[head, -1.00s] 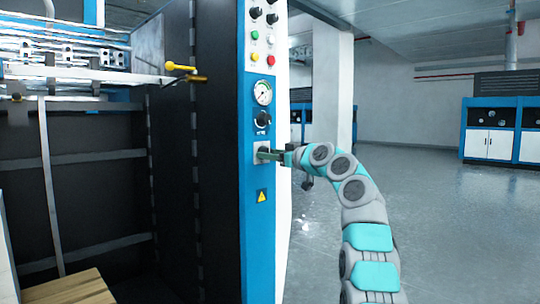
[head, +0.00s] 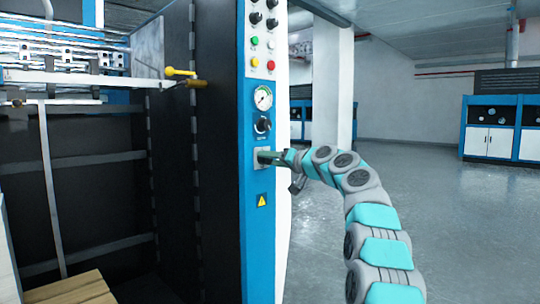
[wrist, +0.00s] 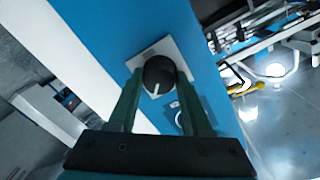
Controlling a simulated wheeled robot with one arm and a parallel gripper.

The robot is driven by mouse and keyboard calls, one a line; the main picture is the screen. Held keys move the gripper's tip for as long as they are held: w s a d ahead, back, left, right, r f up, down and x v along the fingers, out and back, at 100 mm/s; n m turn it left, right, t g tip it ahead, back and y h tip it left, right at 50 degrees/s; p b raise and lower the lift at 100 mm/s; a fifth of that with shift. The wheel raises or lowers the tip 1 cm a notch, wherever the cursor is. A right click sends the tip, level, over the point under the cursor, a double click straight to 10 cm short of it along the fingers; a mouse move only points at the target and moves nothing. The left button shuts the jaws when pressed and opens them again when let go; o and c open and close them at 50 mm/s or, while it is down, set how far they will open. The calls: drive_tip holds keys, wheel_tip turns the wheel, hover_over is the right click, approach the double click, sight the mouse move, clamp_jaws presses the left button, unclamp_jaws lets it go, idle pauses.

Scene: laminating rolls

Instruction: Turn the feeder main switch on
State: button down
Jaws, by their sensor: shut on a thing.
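The feeder main switch is a black rotary knob (wrist: 158,72) with a white pointer line, on a square light plate (wrist: 143,58) in the blue panel. In the tilted wrist view its pointer line faces the bottom of the picture. In the head view the switch plate (head: 259,163) sits below the gauge and another dark knob; my gripper mostly hides the switch there. My gripper (head: 270,157) reaches it from the right. In the wrist view my gripper (wrist: 160,78) has one dark green finger on each side of the knob, shut on it.
Above the switch on the blue panel (head: 257,230) are a round gauge (head: 263,98), a dark knob (head: 262,125) and several coloured buttons. A yellow warning label (head: 262,201) is below. The dark machine bay lies left; open floor (head: 450,220) lies right.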

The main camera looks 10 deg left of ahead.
drive_tip(key=shift+w+d+r+m+p, duration=0.1)
drive_tip(key=shift+m+p, duration=1.75)
drive_tip(key=shift+m, duration=0.2)
drive_tip(key=shift+r+m+p, duration=0.1)
drive_tip(key=shift+m+p, duration=1.75)
drive_tip(key=shift+m, duration=0.2)
drive_tip(key=shift+f, duration=0.1)
drive_tip(key=shift+c, duration=1.7)
unclamp_jaws()
drive_tip(key=shift+g, duration=0.3)
drive_tip(key=b+v, duration=0.1)
drive_tip(key=v, duration=0.6)
drive_tip(key=shift+s+d, duration=0.25)
drive_tip(key=shift+d, duration=0.05)
drive_tip(key=shift+f, duration=0.1)
